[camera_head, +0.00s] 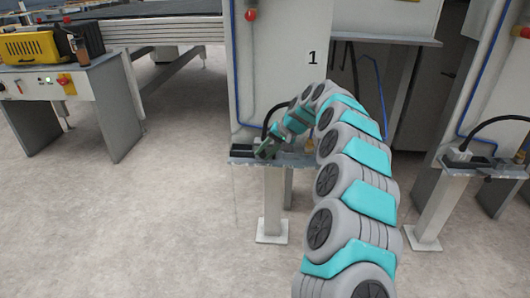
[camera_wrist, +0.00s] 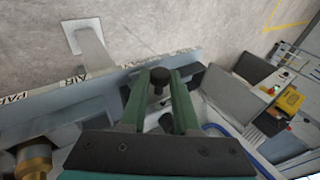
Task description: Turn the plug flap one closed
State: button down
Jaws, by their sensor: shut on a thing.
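In the wrist view my gripper (camera_wrist: 160,82) has its two green fingers on either side of a black, round-ended part (camera_wrist: 159,76). It is shut on this part, which appears to belong to plug flap one, though the fingers hide much of it. A dark block (camera_wrist: 190,74) lies just right of the fingers. In the head view my gripper (camera_head: 265,150) reaches down to the small shelf (camera_head: 240,161) below the sign "1" (camera_head: 312,57). The flap's angle cannot be made out.
The shelf stands on a white post (camera_head: 273,205). A brass fitting (camera_wrist: 35,160) is at lower left in the wrist view. A second shelf (camera_head: 485,170) with a plug and cable is at right. A table (camera_head: 40,85) with yellow equipment is at left. The floor in front is clear.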

jog(key=c, duration=0.9)
grip_release()
jog(key=shift+a, duration=0.1)
jog(key=b+v, duration=0.1)
jog(key=v, duration=0.6)
jog(key=shift+s+d+r, duration=0.1)
jog(key=shift+d+r, duration=0.15)
